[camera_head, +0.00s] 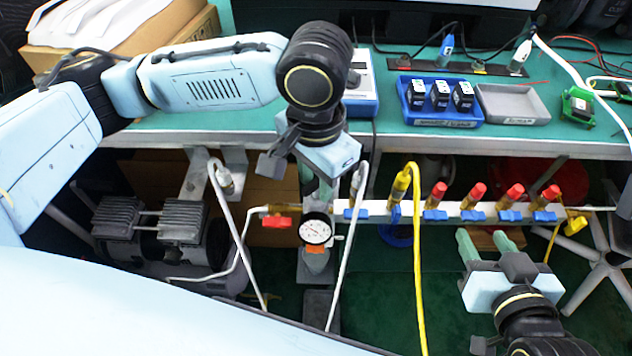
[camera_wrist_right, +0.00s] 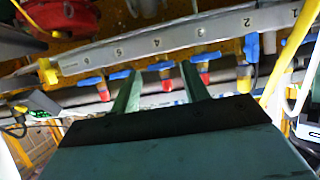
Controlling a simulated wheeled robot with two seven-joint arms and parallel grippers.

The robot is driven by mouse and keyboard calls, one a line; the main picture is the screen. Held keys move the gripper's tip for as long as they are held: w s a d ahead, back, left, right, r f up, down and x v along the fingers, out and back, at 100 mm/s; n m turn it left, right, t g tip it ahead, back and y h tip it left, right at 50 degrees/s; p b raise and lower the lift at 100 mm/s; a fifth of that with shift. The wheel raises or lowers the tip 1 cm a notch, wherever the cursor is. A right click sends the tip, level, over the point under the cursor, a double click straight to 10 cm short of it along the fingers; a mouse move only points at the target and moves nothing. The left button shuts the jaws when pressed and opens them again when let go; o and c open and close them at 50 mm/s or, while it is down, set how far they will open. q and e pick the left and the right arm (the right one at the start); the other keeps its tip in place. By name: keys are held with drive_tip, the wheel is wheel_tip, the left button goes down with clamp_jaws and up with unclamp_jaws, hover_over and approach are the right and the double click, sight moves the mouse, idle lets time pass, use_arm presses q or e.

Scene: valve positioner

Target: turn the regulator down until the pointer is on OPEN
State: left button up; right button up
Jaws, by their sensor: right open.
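A round white dial with a dark rim (camera_head: 316,230) sits below the bench, left of the pipe manifold. Its pointer and lettering are too small to read. My left gripper (camera_head: 321,186) points down just above the dial, with its pale green fingers partly covered by its own housing. The regulator's knob cannot be made out there, and I cannot tell whether the fingers touch anything. My right gripper (camera_head: 487,243) is open and empty in front of the manifold's right half. In the right wrist view, its two fingers (camera_wrist_right: 160,88) stand apart below the manifold rail.
The manifold rail (camera_head: 380,212) carries blue levers and red caps; its numbers show in the wrist view (camera_wrist_right: 220,28). White hoses flank the dial, and a yellow hose (camera_head: 418,270) hangs between my grippers. A compressor (camera_head: 150,222) stands left. A blue tray (camera_head: 440,118) sits on the bench.

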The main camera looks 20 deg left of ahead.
use_arm(q)
drive_tip(key=shift+f, duration=0.5)
use_arm(e)
drive_tip(key=shift+w+a+r+t+y, duration=0.2)
drive_tip(key=shift+r+t, duration=0.15)
drive_tip(key=shift+r, duration=0.15)
drive_tip(key=shift+w+a+r+t+y, duration=0.1)
drive_tip(key=shift+w+a+r+t, duration=0.1)
drive_tip(key=shift+r+t, duration=0.2)
use_arm(q)
drive_tip(key=shift+c, duration=0.4)
clamp_jaws()
